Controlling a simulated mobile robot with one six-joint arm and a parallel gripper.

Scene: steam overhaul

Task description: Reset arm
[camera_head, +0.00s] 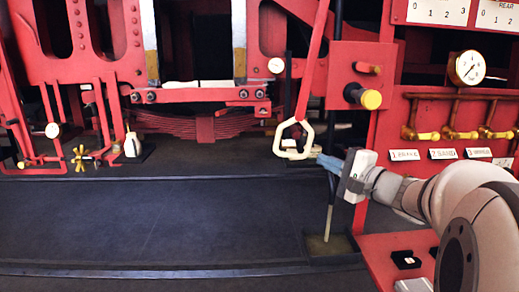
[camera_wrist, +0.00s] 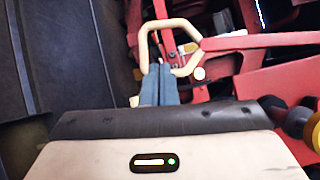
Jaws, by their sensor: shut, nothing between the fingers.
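My gripper (camera_head: 328,163) is shut, with its blue-grey fingers pressed together and nothing visible between them. In the wrist view the fingers of my gripper (camera_wrist: 159,84) point at a cream-coloured loop handle (camera_wrist: 171,23). The loop handle (camera_head: 292,139) hangs at the lower end of a red bar (camera_head: 314,62) in the head view. The fingertips are close to the right side of the loop; I cannot tell whether they touch it. My arm reaches in from the right edge of the head view.
A red control stand (camera_head: 444,115) with a gauge (camera_head: 467,68), brass valves and labels stands at the right. A yellow-ended knob (camera_head: 370,98) sits above my gripper. A thin upright rod (camera_head: 329,205) stands below it. The dark floor (camera_head: 150,220) at the left is clear.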

